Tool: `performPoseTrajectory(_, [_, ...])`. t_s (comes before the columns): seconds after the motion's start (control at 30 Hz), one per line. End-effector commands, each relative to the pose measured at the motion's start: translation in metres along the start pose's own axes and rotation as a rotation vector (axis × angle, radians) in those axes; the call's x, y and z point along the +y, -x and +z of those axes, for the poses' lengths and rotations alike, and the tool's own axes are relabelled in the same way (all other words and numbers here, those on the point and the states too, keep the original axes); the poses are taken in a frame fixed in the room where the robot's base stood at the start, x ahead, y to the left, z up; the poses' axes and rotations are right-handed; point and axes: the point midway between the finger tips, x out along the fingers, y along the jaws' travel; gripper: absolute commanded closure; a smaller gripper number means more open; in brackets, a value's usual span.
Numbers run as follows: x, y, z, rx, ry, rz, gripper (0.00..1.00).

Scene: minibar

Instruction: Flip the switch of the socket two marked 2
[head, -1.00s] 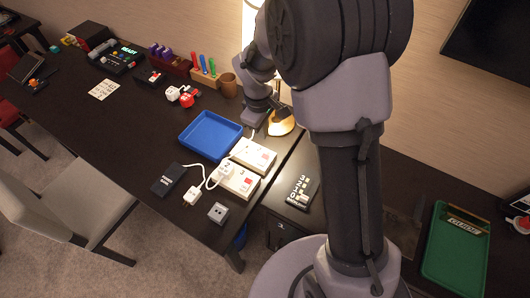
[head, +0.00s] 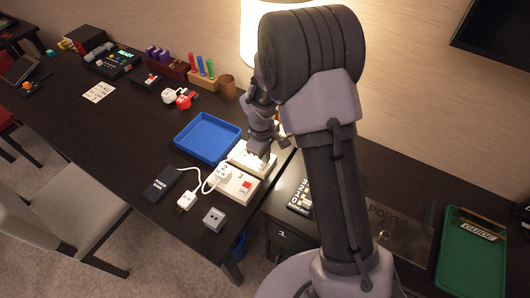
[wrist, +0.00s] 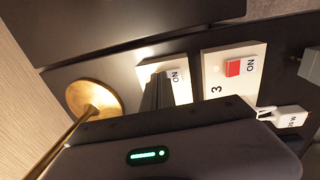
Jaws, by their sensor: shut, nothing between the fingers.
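Two white socket blocks sit near the right end of the dark table. The nearer socket, marked 3 (head: 240,186), has a red switch (head: 245,187); the wrist view shows it with ON beside the red switch (wrist: 233,68). The farther socket (head: 238,153) is partly covered by my gripper (head: 263,151). Its ON label (wrist: 178,76) shows in the wrist view, but its switch and number are hidden. My gripper is shut and empty, its fingers (wrist: 158,88) over this socket; I cannot tell whether they touch it. A white plug with a 2 (head: 223,173) sits by the sockets.
A blue tray (head: 208,138) lies left of the sockets. A power bank (head: 163,184), a white plug (head: 186,201) and a grey cube socket (head: 214,219) lie in front. A lamp with a brass base (wrist: 93,98) stands close beside my gripper.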

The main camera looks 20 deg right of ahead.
Motion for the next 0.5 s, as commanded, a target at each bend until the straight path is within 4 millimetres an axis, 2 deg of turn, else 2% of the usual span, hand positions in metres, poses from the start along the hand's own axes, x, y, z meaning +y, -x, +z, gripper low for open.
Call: performPoseTrajectory(0.5, [0.0009, -0.0049, 0.0004, -0.001, 0.000, -0.001, 1.00])
